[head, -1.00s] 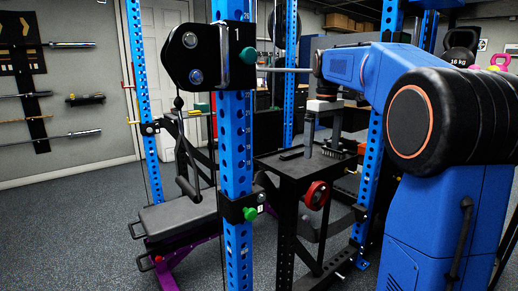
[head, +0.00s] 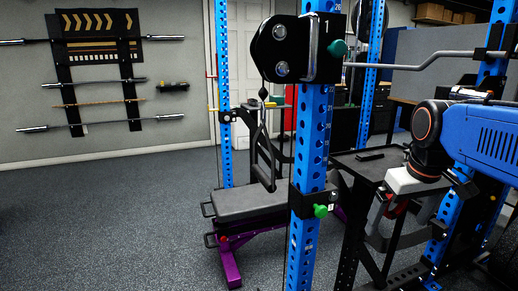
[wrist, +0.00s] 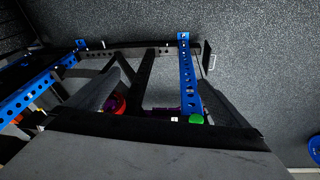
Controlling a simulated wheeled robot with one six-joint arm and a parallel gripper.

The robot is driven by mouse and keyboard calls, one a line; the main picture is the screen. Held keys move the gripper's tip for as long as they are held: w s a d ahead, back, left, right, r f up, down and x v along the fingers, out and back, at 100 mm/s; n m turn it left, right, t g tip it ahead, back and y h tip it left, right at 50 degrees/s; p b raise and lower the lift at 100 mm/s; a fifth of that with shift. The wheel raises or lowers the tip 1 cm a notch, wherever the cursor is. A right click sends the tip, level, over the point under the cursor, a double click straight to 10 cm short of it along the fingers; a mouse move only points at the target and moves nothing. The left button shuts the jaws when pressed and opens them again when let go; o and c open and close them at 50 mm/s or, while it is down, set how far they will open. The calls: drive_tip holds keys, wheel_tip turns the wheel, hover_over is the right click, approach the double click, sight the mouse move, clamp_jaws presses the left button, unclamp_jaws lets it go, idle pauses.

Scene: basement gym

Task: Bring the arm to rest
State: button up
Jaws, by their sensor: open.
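My gripper (head: 402,212) hangs at the end of my blue arm on the right side of the head view, below a pale wrist part. It points downward, its fingers apart with nothing seen between them. It shows against the black stand (head: 352,163) and the rack; how near it is to them I cannot tell. No fingertips are clear in the wrist view.
A blue rack upright (head: 310,150) with a green knob (head: 320,211) stands mid-view. A bench (head: 248,203) with a purple frame is behind it. Barbells (head: 95,82) hang on the left wall. The floor (head: 110,220) at left is clear.

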drive_tip(key=s+a+f+m+t, duration=0.1)
drive_tip(key=s+a+f, duration=0.2)
drive_tip(key=s+f, duration=0.8)
drive_tip(key=shift+s+a+f+m+t, duration=0.3)
drive_tip(key=shift+f+t, duration=0.1)
drive_tip(key=shift+f, duration=0.2)
idle(1.3)
